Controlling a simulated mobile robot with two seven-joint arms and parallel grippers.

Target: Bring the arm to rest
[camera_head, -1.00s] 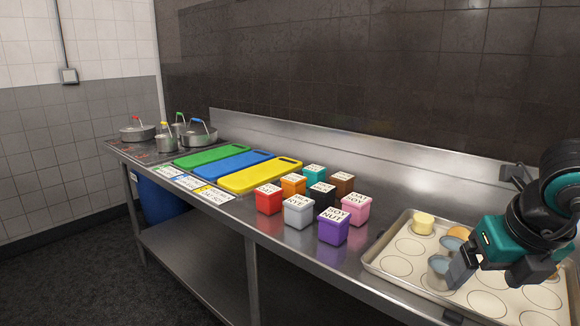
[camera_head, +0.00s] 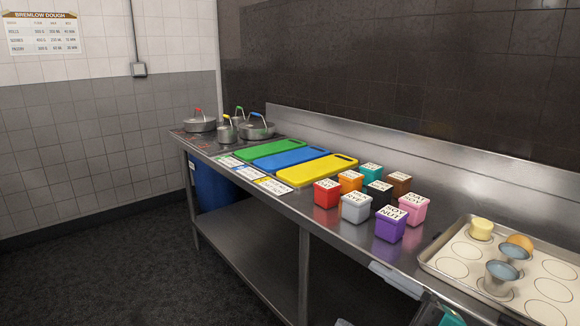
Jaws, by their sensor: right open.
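My right gripper (camera_head: 362,296) is at the bottom edge, in front of the table's front edge, and is mostly cut off by the frame. A pale grey finger and part of the teal body show. It is open, and I see nothing held in it. It is apart from the baking tray (camera_head: 437,266), which lies to its right. My left gripper is not in view.
Lidded boxes, including a purple one (camera_head: 390,225), stand mid-table. Green, blue and yellow boards (camera_head: 318,171) lie behind them. Pots (camera_head: 257,129) stand at the far left. The tray holds a yellow piece (camera_head: 480,229), an orange-brown piece (camera_head: 519,243) and blue-grey cups (camera_head: 502,271).

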